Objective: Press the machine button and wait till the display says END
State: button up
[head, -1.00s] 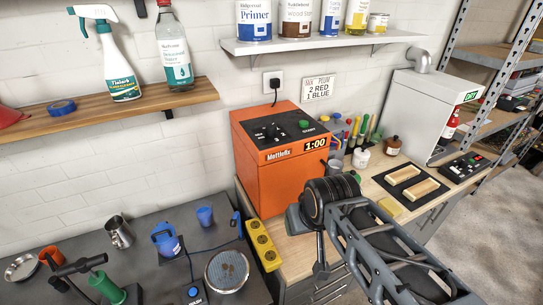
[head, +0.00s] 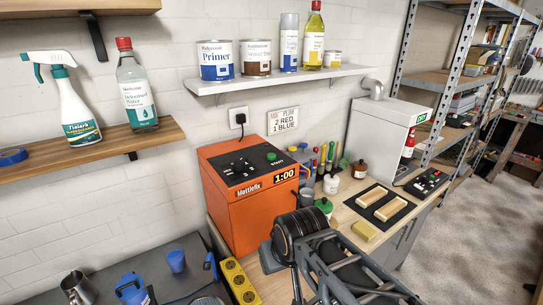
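The orange machine (head: 236,216) marked Mattefix stands on the bench at the middle of the head view. Its display (head: 285,176) reads 1:00 in yellow digits. A green button (head: 271,157) labelled START sits on its top panel, next to black knobs and small markings. My arm comes in from the lower right and ends in front of the machine's right side, apart from the button in the picture. The fingers of my gripper do not show; I see only dark arm links and a round black joint.
A white cabinet (head: 375,138) with a green lit sign stands to the right. A shelf (head: 290,77) with cans hangs above the machine.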

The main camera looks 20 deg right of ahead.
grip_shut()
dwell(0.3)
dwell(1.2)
